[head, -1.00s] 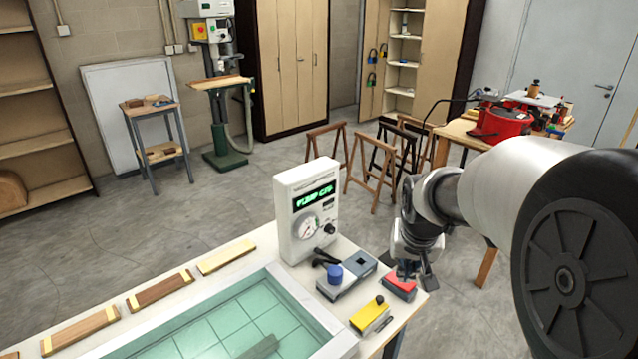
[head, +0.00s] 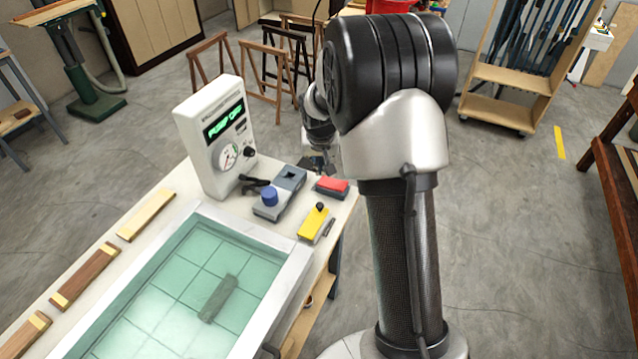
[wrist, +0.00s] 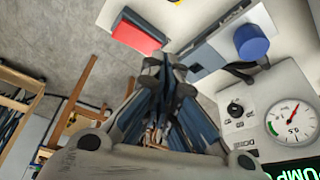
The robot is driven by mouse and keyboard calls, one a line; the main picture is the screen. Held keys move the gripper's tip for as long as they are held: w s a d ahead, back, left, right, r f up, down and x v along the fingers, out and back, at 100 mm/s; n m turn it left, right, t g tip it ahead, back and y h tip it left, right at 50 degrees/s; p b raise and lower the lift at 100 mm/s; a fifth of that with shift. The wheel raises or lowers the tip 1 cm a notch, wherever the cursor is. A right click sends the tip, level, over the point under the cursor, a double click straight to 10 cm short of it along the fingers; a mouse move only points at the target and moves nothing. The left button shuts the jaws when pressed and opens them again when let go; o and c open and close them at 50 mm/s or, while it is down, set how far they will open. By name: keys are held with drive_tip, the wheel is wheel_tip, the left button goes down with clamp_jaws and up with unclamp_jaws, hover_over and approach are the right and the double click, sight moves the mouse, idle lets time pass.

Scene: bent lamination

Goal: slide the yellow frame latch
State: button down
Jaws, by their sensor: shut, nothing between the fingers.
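A small yellow part, probably the latch, shows at the top edge of the wrist view (wrist: 236,4). My gripper (head: 319,167) is behind the red block (head: 332,185) in the head view, partly hidden by my arm. In the wrist view my gripper (wrist: 170,62) is shut and empty, its fingertips apart from the latch and close to the red block (wrist: 137,32) in the picture.
A blue knob (head: 269,196) on a grey block stands left of the latch. The pump box (head: 218,135) with its gauge rises behind it. A framed green glass bed (head: 255,248) fills the table's front. Open floor lies right of the table.

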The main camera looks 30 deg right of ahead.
drive_tip(key=b+x, duration=0.1)
drive_tip(key=x, duration=0.2)
drive_tip(key=b+x, duration=0.1)
drive_tip(key=x, duration=0.2)
drive_tip(key=b+x, duration=0.1)
drive_tip(key=x, duration=0.3)
drive_tip(key=shift+s+a+f, duration=0.15)
drive_tip(key=shift+s+a, duration=0.05)
drive_tip(key=shift+s, duration=0.15)
drive_tip(key=shift+s+a+f+b, duration=0.1)
drive_tip(key=shift+s+a+b, duration=0.15)
drive_tip(key=shift+s, duration=0.45)
drive_tip(key=shift+s+a+f+b, duration=0.1)
drive_tip(key=shift+s+a, duration=0.25)
drive_tip(key=shift+s, duration=0.35)
drive_tip(key=shift+s+a, duration=0.1)
